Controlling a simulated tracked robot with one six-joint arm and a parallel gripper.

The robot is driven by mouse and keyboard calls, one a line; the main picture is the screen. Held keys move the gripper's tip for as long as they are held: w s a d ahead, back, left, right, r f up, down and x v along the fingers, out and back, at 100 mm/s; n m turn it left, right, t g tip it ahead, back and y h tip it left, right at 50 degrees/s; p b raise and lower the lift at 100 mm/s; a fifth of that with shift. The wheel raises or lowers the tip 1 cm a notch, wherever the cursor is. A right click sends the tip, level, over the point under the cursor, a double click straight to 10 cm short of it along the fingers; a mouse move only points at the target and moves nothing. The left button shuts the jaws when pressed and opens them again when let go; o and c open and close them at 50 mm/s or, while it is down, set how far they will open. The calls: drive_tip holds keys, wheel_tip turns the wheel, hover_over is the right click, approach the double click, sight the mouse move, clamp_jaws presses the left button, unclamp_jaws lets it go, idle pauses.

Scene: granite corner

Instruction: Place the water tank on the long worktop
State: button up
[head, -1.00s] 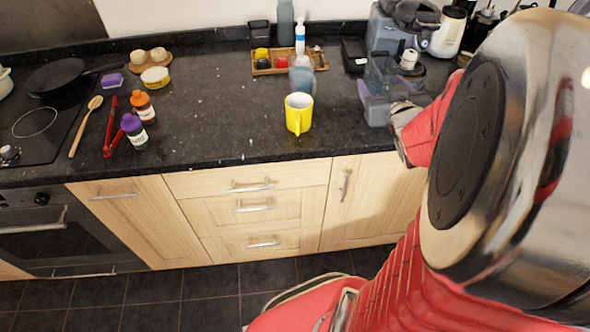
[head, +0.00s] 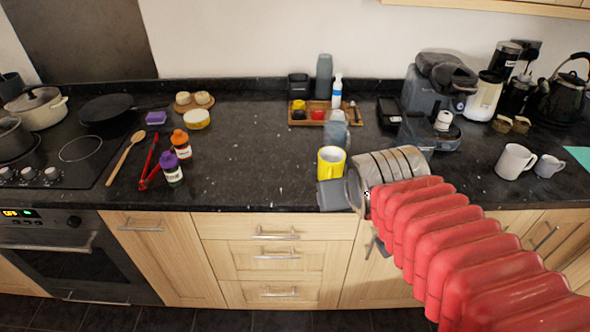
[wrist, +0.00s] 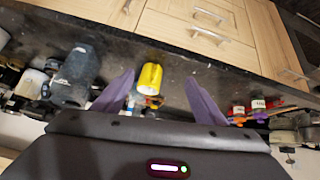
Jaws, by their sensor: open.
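What looks like the water tank (head: 337,130) is a grey-blue, see-through vessel on the dark speckled worktop (head: 255,150), just behind the yellow mug (head: 331,162). The mug hides its lower part. In the wrist view the yellow mug (wrist: 151,77) shows beyond my gripper; I cannot make out the tank clearly there. My gripper (wrist: 160,95) is open and empty, its two purple fingers spread wide. In the head view its grey body is by the worktop's front edge, just in front of the mug; its fingers are not clear there.
A wooden tray (head: 312,118) with small items stands behind the tank. The coffee machine (head: 435,90) is to the right, near white mugs (head: 513,161). Bottles (head: 180,144), red tongs (head: 150,165) and the hob (head: 75,150) are left. The worktop's middle-left is clear.

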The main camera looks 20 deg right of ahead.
drive_tip(key=s+a+n+g+y, duration=0.1)
drive_tip(key=s+a+g+y, duration=0.1)
drive_tip(key=s+a, duration=0.5)
drive_tip(key=shift+f, duration=0.15)
